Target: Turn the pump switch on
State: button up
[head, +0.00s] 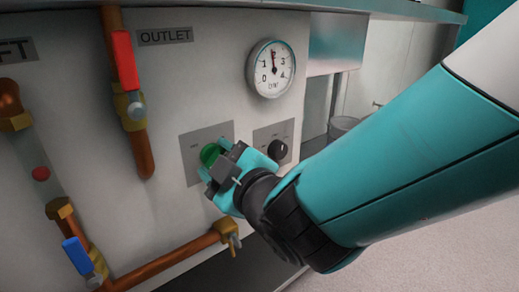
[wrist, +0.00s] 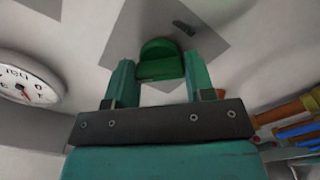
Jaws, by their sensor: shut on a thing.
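A green knob (head: 210,154) sits on a grey plate (head: 194,141) on the white panel; I take it to be the pump switch. My gripper (head: 213,174) is at the knob and hides part of it in the head view. In the wrist view the green knob (wrist: 160,60) stands between the two teal fingers of my gripper (wrist: 160,82), which are shut on it. The small lettering on the plate is too blurred to read.
A black knob (head: 278,149) on its own plate is just right of my gripper. A round gauge (head: 271,68) is above. Copper pipes with a red-handled valve (head: 125,60) and a blue-handled valve (head: 77,255) are at left. A lower pipe valve (head: 229,237) is below my gripper.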

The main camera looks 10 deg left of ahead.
dwell(0.5)
jog(key=o, duration=0.9)
jog(key=b+v, duration=1.3)
jog(key=v, duration=0.4)
jog(key=shift+s+d, duration=0.1)
jog(key=shift+d, duration=0.15)
